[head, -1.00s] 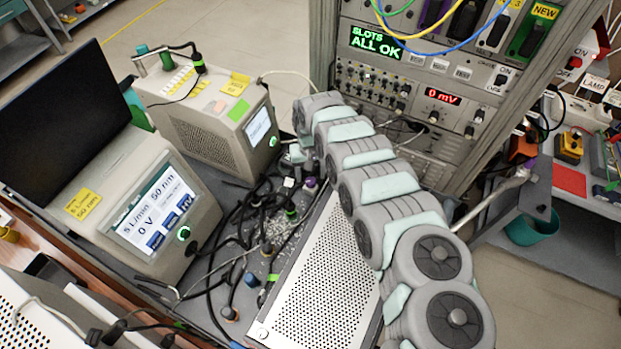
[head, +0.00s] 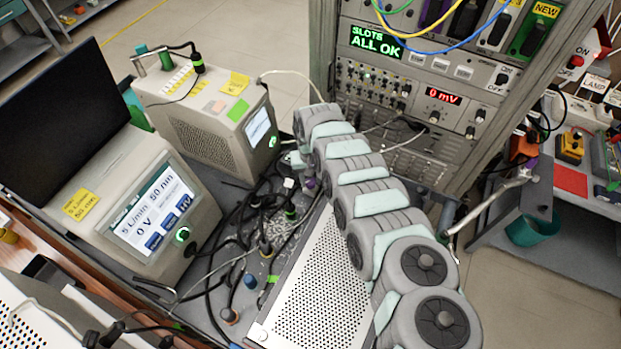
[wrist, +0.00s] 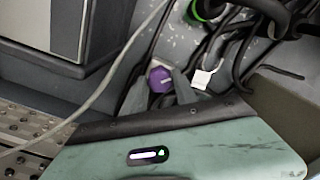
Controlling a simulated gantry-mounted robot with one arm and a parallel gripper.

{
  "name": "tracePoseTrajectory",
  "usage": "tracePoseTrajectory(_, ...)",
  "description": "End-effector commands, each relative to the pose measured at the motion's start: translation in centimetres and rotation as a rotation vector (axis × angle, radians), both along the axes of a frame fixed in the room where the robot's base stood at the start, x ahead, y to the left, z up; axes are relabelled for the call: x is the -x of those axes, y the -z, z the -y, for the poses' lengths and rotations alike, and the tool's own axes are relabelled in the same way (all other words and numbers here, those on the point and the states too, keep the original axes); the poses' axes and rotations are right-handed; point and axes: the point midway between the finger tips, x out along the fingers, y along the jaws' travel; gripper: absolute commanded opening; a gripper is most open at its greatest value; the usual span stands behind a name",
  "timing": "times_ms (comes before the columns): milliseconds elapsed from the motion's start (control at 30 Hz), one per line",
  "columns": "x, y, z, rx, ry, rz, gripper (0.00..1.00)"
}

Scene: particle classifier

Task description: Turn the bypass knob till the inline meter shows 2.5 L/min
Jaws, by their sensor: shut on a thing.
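A purple knob (wrist: 160,79) shows in the wrist view between the grey fingertips of my gripper (wrist: 163,88), which is shut on it. In the head view a bit of the purple knob (head: 310,183) shows beside the end of my arm, where my gripper (head: 305,170) is mostly hidden. I cannot read a label on the knob. I cannot make out an inline meter reading in either view. A small white tag (wrist: 203,77) is right of the knob in the wrist view.
The classifier box (head: 165,175) at left has a screen reading 5 L/min, 50 nm and 0 V. A second beige box (head: 210,115) stands behind it. Black cables (head: 250,225) crowd the bench left of my arm. A perforated metal box (head: 315,275) lies under my arm.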

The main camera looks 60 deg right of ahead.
Motion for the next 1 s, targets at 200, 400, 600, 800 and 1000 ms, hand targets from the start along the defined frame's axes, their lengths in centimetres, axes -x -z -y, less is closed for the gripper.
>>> tracePoseTrajectory(200, 0.02, -0.01, 0.01, 0.000, 0.000, 0.000, 0.12)
tracePoseTrajectory(400, 0.02, -0.02, 0.02, 0.000, 0.000, 0.000, 0.00)
tracePoseTrajectory(600, -0.02, -0.19, -0.08, -0.001, -0.049, -0.002, 0.00)
tracePoseTrajectory(800, -0.12, -0.28, -0.01, 0.001, -0.249, 0.000, 0.00)
tracePoseTrajectory(1000, -0.07, -0.14, -0.02, 0.000, -0.380, 0.000, 0.00)
